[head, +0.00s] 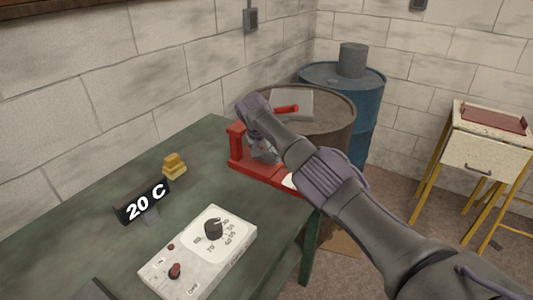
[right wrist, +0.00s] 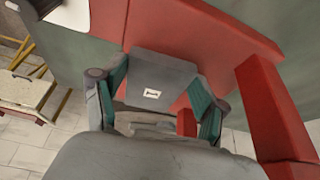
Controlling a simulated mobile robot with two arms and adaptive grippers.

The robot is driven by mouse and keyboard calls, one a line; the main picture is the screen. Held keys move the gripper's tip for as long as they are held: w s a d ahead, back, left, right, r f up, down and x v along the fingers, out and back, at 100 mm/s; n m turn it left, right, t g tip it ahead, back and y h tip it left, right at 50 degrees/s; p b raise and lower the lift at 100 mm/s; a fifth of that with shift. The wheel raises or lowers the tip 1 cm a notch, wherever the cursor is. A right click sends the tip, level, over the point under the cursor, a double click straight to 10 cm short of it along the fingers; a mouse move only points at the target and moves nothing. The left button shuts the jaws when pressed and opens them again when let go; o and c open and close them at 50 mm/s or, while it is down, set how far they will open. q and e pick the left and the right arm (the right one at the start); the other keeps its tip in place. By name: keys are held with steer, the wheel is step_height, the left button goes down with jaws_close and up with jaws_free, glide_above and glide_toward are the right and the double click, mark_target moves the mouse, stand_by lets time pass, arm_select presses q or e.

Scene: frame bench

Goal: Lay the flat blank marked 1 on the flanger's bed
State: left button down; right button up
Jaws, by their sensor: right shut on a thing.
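In the right wrist view the gripper (right wrist: 160,108) is shut on a grey flat blank (right wrist: 172,70) marked 1, between the teal finger pads. The blank is over or beside the red flanger frame (right wrist: 270,110). I cannot tell if it touches the bed. My left gripper is not in view.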

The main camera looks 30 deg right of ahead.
steer(key=shift+f+b, duration=0.3)
steer(key=shift+f, duration=0.25)
steer(key=o, duration=1.7)
